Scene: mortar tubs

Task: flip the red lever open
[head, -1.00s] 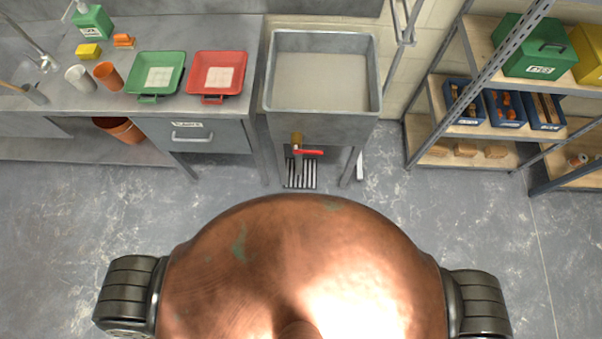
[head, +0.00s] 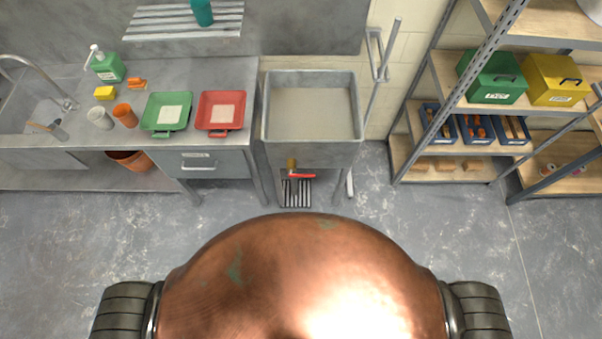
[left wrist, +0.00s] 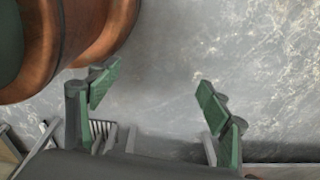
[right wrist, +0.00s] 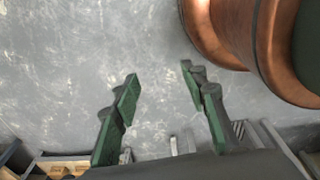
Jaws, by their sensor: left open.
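The red lever (head: 302,176) sits on a brass valve (head: 292,164) under the front of the grey metal tub (head: 312,162). It lies crosswise, with its handle pointing right in the head view. Neither gripper shows in the head view. My left gripper (left wrist: 157,90) is open and empty over the floor in the left wrist view. My right gripper (right wrist: 160,84) is open and empty over the floor in the right wrist view. The lever cannot be made out in either wrist view.
A floor grate (head: 297,194) lies below the valve, between the tub's legs. A counter with a green tray (head: 166,129) and a red tray (head: 220,133) stands left of the tub. A shelf rack (head: 440,105) stands right. The floor before the tub is clear.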

